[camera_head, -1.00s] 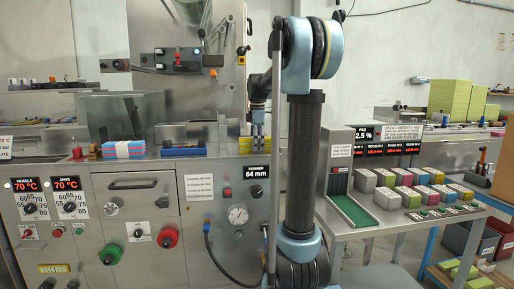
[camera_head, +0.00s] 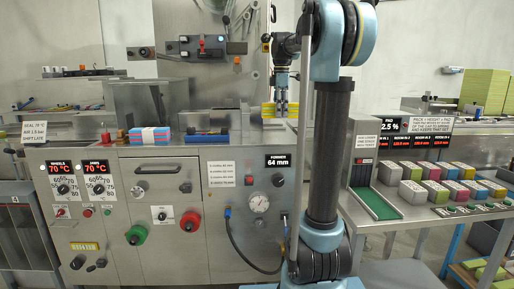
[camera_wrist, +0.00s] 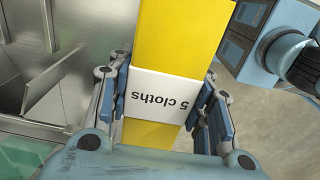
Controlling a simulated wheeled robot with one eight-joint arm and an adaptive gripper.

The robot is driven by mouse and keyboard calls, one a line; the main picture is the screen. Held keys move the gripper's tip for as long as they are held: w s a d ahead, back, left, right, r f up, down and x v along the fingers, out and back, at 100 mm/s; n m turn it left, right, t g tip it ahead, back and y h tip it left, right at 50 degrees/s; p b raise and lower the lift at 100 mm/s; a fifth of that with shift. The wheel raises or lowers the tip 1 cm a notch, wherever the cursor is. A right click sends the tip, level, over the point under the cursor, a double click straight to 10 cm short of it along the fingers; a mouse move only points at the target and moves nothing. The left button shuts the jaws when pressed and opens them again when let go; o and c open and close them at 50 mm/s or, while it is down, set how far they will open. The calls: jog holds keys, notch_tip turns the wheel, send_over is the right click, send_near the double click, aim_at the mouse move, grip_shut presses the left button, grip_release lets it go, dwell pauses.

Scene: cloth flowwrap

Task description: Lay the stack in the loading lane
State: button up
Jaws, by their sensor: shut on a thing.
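A yellow cloth stack (camera_wrist: 182,35) with a white band reading "5 cloths" runs between the fingers of my gripper (camera_wrist: 165,105) in the wrist view. The fingers press on both long sides at the band. In the head view my gripper (camera_head: 280,100) points down, with the yellow stack (camera_head: 267,110) held above the right part of the steel machine. Steel plates and a channel (camera_wrist: 60,95) lie left of and below the stack in the wrist view. I cannot tell for sure which part is the loading lane.
A steel housing (camera_head: 148,104) stands behind. At right, a table carries a green chute (camera_head: 374,203) and several coloured packs (camera_head: 412,191).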

aim_at(280, 140)
jog(key=shift+f, duration=0.1)
jog(key=shift+f, duration=4.75)
jog(key=shift+f, duration=0.15)
jog(key=o, duration=1)
notch_tip(280, 140, up, 17)
jog(key=shift+a+r, duration=0.15)
jog(key=shift+r, duration=0.05)
